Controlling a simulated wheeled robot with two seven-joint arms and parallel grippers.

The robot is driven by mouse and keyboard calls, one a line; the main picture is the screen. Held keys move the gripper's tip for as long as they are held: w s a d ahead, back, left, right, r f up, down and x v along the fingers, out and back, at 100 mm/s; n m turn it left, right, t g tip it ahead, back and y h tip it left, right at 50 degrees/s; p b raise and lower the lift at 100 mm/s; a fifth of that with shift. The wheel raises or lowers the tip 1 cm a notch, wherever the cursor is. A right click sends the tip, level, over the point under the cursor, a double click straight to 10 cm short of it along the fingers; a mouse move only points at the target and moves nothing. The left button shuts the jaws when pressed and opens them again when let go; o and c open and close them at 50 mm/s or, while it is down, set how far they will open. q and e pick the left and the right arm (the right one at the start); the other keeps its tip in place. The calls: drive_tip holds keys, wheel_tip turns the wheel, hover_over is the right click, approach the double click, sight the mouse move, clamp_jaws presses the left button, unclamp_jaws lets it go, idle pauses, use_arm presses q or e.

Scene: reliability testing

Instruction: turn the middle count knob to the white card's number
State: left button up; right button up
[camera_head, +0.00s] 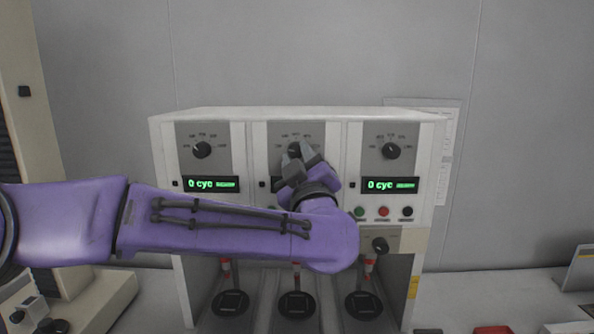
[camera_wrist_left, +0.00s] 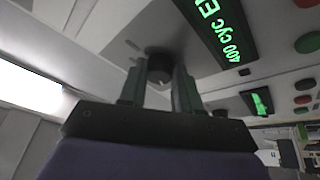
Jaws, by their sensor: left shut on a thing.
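The middle count knob (camera_head: 294,148) is a dark round knob on a grey dial plate in the middle panel. My left gripper (camera_head: 301,160) is at it, shut on it, and hides part of it. In the left wrist view the knob (camera_wrist_left: 160,64) sits between the two fingers of my left gripper (camera_wrist_left: 158,86). A green display (camera_wrist_left: 226,32) beside it reads 400 cyc; in the head view my gripper covers this display. I cannot tell a white card with a readable number in either view. My right gripper is not in view.
The left knob (camera_head: 202,150) and right knob (camera_head: 391,151) sit either side, above displays reading 0 cyc. Green, red and black buttons (camera_head: 383,211) lie below the right display. A printed sheet (camera_head: 447,150) hangs on the wall behind. Bench objects stand at the lower right.

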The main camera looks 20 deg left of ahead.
use_arm(q)
drive_tip(key=shift+n+y+b, duration=0.3)
drive_tip(key=shift+n+b, duration=0.1)
drive_tip(key=shift+n, duration=0.7)
drive_tip(key=shift+r+g, duration=0.1)
drive_tip(key=shift+g, duration=0.3)
drive_tip(key=o, duration=1.1)
drive_tip(key=shift+c, duration=0.2)
drive_tip(key=shift+d, duration=0.1)
drive_tip(key=shift+s+d+f+b, duration=0.15)
drive_tip(key=shift+s+f+b, duration=0.1)
drive_tip(key=shift+b, duration=0.1)
drive_tip(key=b+v, duration=0.4)
drive_tip(key=v, duration=0.5)
drive_tip(key=shift+s+d, duration=0.2)
drive_tip(key=shift+s, duration=0.1)
